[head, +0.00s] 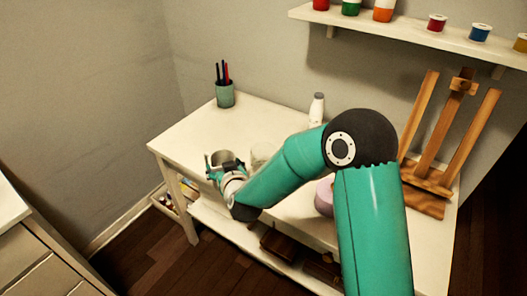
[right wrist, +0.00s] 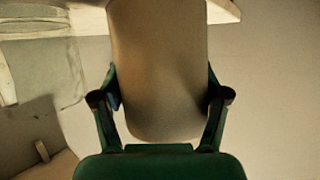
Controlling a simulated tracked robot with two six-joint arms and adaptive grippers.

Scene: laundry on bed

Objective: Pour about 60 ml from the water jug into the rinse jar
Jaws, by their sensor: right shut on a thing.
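My right gripper (head: 222,168) is shut on a grey, cup-like vessel, which I take as the water jug (head: 222,156), near the table's front left edge. In the right wrist view the jug (right wrist: 160,70) fills the space between the two fingers (right wrist: 160,105). It looks about upright in the head view; its contents cannot be made out. A pale, clear jar, probably the rinse jar (head: 262,152), stands on the table just right of the jug, partly hidden by my right arm. No stream of water shows. My left gripper is out of view.
The white table (head: 190,133) holds a green pen cup (head: 225,94) at the back left, a white bottle (head: 317,106) at the back, a pinkish round object (head: 323,198) partly behind my arm, and a wooden easel (head: 440,140) at right. A shelf (head: 420,35) with paint pots hangs above.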

